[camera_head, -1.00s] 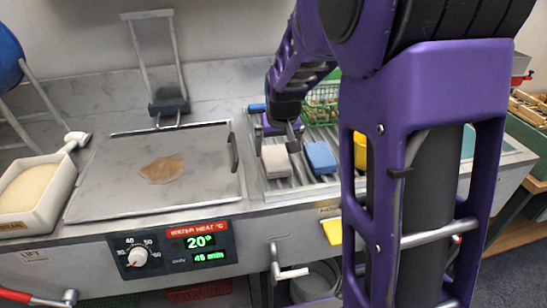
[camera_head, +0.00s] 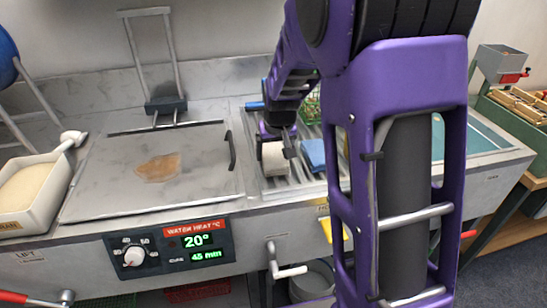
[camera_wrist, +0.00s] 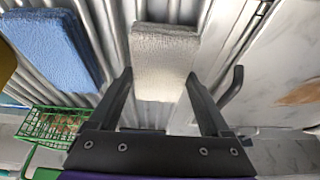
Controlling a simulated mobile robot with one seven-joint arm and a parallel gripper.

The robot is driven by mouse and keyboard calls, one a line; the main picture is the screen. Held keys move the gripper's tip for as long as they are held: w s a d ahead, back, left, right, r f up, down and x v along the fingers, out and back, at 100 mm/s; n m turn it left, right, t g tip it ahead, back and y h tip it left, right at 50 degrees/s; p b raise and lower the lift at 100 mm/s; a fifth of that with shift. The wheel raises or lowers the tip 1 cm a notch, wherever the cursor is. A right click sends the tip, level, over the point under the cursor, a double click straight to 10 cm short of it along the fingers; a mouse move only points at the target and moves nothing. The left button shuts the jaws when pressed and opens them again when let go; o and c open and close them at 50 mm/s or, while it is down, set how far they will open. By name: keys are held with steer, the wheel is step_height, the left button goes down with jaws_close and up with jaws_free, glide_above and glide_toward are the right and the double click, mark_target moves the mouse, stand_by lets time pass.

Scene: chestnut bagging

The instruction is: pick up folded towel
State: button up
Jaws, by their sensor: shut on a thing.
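A folded beige towel (camera_head: 274,158) is at the ribbed metal drainer, right of the flat metal lid. It also shows in the wrist view (camera_wrist: 163,52), between the two dark fingers. My gripper (camera_wrist: 160,78) is shut on this towel, with a finger at each side edge. In the head view my gripper (camera_head: 279,147) is partly hidden by its own wrist and the towel. I cannot tell clearly whether the towel touches the ribs. A blue folded cloth (camera_head: 313,154) lies just to its right, apart from it; it is at the left in the wrist view (camera_wrist: 52,42).
The metal lid (camera_head: 150,180) with a brown stain and a black handle is close on the left. A green wire basket (camera_wrist: 52,125) stands behind the drainer. A cream-filled white tray (camera_head: 33,190) is far left. My purple arm hides much of the right side.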

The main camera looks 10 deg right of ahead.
mark_target(274, 155)
step_height(274, 155, up, 10)
steer(key=p, duration=0.2)
stand_by(0.3)
steer(key=o, duration=0.7)
steer(key=shift+c, duration=0.2)
steer(key=c, duration=0.5)
